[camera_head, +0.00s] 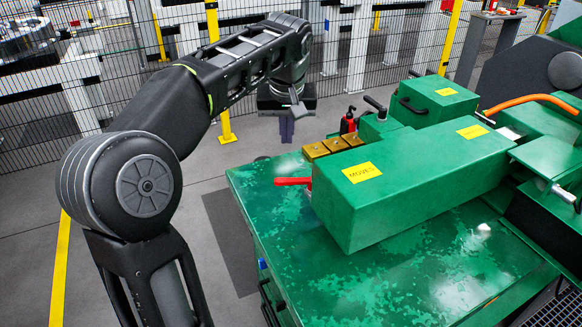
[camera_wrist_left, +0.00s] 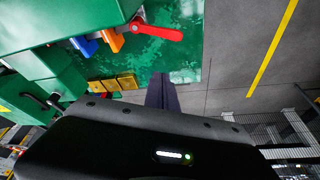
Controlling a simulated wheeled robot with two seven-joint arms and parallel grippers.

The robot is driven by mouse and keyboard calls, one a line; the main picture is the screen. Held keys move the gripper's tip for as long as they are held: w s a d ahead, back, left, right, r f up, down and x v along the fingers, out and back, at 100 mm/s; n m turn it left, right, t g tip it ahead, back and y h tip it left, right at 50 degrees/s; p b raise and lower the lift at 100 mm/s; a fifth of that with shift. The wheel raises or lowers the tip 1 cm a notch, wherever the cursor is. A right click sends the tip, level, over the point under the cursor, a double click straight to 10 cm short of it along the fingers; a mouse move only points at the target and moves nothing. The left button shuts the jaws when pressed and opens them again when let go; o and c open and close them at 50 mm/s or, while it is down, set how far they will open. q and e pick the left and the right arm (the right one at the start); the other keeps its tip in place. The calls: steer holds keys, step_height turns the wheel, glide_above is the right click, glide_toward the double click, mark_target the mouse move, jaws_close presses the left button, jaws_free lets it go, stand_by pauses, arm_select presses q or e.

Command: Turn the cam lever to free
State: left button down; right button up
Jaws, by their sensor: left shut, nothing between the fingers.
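A red lever (camera_head: 293,181), which looks like the cam lever, sticks out to the left from the near side of the long green block (camera_head: 410,185). In the left wrist view the red lever (camera_wrist_left: 158,34) shows a round pivot end and an arm pointing right. My left gripper (camera_head: 287,132) hangs beyond the table's far left edge, behind the lever and apart from it. Its dark fingers (camera_wrist_left: 162,85) are shut together and empty, pointing toward the table. My right gripper is not in view.
The green table (camera_head: 400,285) carries brass-coloured blocks (camera_head: 325,148), a red-and-black part (camera_head: 348,120), and a smaller green block (camera_head: 437,100). Orange (camera_wrist_left: 111,38) and blue (camera_wrist_left: 84,46) parts sit near the lever. Grey floor lies left; a mesh fence stands behind.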

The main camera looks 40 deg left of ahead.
mark_target(296, 184)
arm_select(q)
steer(key=shift+f, duration=0.1)
steer(key=x, duration=1)
steer(key=s+d+p, duration=0.1)
steer(key=s+d, duration=0.1)
steer(key=s, duration=0.1)
steer(key=shift+d, duration=0.25)
steer(key=shift+d, duration=0.1)
